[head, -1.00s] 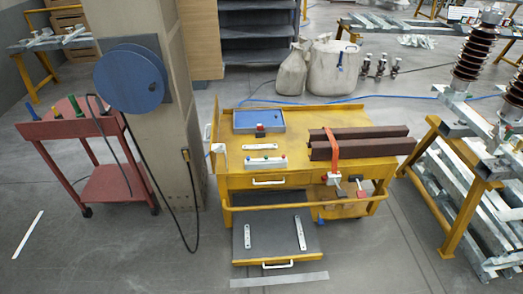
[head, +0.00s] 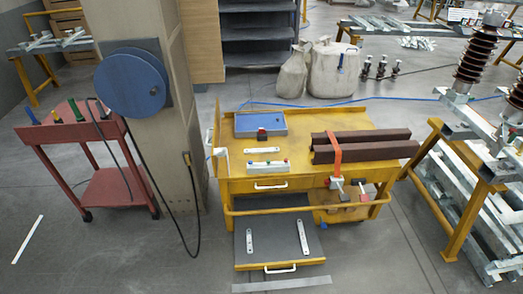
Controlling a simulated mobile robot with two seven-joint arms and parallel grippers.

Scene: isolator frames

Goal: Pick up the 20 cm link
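Two pale metal links with holes lie apart in the open lower drawer (head: 275,243) of the yellow cart: a shorter left link (head: 250,240) and a longer right link (head: 302,234). Another pale flat link (head: 262,150) lies on the cart top, in front of the blue tray (head: 238,127). No length markings are readable, so I cannot tell which link is 20 cm. Neither of my grippers is in view.
The yellow cart (head: 240,185) also carries two brown beams (head: 375,151) with an orange strap (head: 335,150). A pillar with a blue reel (head: 132,82) and a red trolley (head: 70,130) stand left. Steel racks (head: 455,225) stand right.

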